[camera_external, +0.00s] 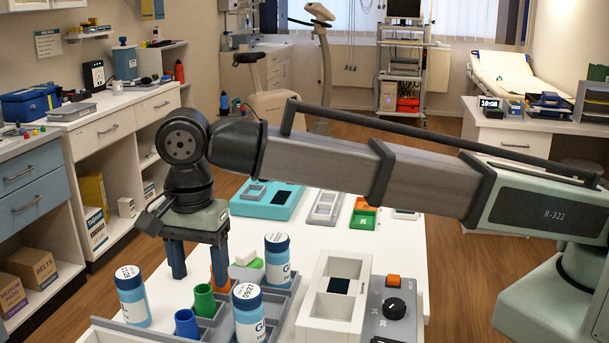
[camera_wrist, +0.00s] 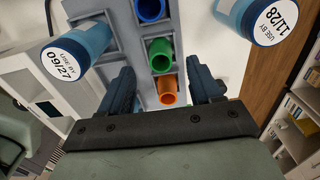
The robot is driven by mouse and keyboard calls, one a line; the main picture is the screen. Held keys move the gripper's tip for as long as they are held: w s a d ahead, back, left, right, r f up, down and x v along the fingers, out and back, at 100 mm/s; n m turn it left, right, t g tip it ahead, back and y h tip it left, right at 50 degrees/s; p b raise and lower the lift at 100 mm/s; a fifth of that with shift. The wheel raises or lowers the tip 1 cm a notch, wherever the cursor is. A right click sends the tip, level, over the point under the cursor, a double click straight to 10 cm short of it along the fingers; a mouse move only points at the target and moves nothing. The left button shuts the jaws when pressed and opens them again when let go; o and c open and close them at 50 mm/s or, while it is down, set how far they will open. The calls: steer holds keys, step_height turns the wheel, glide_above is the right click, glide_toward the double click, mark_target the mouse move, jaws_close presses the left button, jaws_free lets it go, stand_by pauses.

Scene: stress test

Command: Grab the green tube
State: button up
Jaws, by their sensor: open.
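The green tube (camera_external: 205,301) stands upright in a grey rack (camera_external: 208,335) on the white table, between a blue tube (camera_external: 186,323) and an orange tube (camera_external: 222,284). In the wrist view the open-topped green tube (camera_wrist: 160,54) lies in a row with the blue tube (camera_wrist: 150,9) above and the orange tube (camera_wrist: 168,90) below. My gripper (camera_external: 198,280) is open, pointing down at the rack. In the wrist view its fingers (camera_wrist: 160,70) flank the row, near the green and orange tubes. They hold nothing. A finger partly hides the orange tube in the external view.
A control box with a black knob (camera_external: 394,309) and a white tray (camera_external: 330,306) are at right. A teal case (camera_external: 246,209) lies farther back.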

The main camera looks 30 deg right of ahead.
mark_target(204, 292)
steer(key=shift+w+d+f, duration=0.1)
steer(key=shift+f, duration=2.65)
steer(key=c, duration=1.1)
